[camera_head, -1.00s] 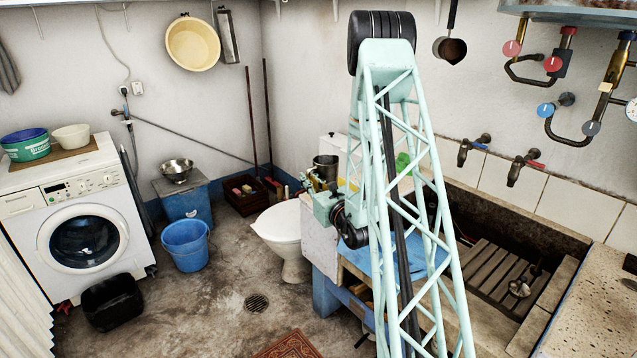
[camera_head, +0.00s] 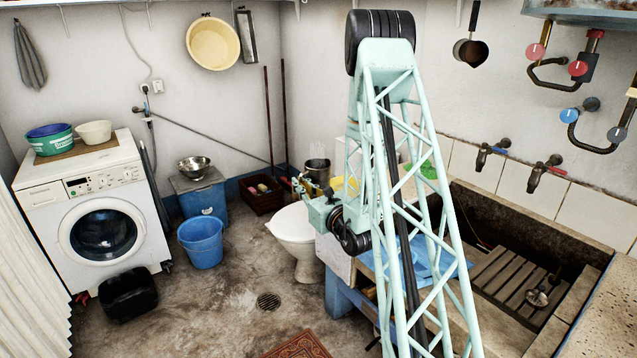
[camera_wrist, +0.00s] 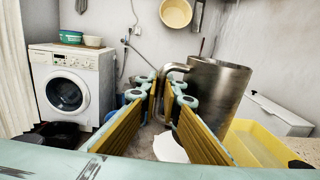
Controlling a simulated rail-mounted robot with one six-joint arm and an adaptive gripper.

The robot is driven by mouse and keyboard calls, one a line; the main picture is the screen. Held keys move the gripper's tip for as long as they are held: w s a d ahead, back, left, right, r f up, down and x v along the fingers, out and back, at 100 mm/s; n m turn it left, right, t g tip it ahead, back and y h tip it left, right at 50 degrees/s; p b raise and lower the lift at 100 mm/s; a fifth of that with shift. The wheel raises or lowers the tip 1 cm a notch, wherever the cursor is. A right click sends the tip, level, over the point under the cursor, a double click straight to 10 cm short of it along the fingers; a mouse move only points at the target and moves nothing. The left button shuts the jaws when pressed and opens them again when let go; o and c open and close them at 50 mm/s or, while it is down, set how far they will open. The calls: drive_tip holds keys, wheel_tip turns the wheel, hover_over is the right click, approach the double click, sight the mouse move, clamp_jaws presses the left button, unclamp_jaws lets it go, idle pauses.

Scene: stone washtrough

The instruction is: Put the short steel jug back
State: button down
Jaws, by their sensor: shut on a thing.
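The short steel jug (camera_wrist: 218,95) is large at the right of the wrist view, upright, with its curved handle towards my gripper (camera_wrist: 162,98). The yellow-padded fingers are closed in around the handle, with the jug's body beyond and to the right of them. In the head view the jug (camera_head: 318,171) shows small above my gripper (camera_head: 308,187), beside the arm's lattice link. The jug's underside is hidden, and I cannot see anything touching it from below.
A yellow tub (camera_wrist: 257,145) lies below right of the jug. A white toilet (camera_head: 293,225) stands behind the gripper. The stone trough (camera_head: 560,250) with taps is at right. A washing machine (camera_head: 90,205) and blue bucket (camera_head: 201,240) stand at left. Open floor lies between.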

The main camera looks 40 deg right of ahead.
drive_tip(key=w+a+r+n+y, duration=0.1)
drive_tip(key=a+n+y, duration=0.4)
drive_tip(key=a, duration=2.6)
drive_tip(key=y, duration=0.2)
drive_tip(key=shift+r+g+y, duration=0.2)
drive_tip(key=shift+g+y, duration=0.1)
drive_tip(key=shift+y, duration=0.1)
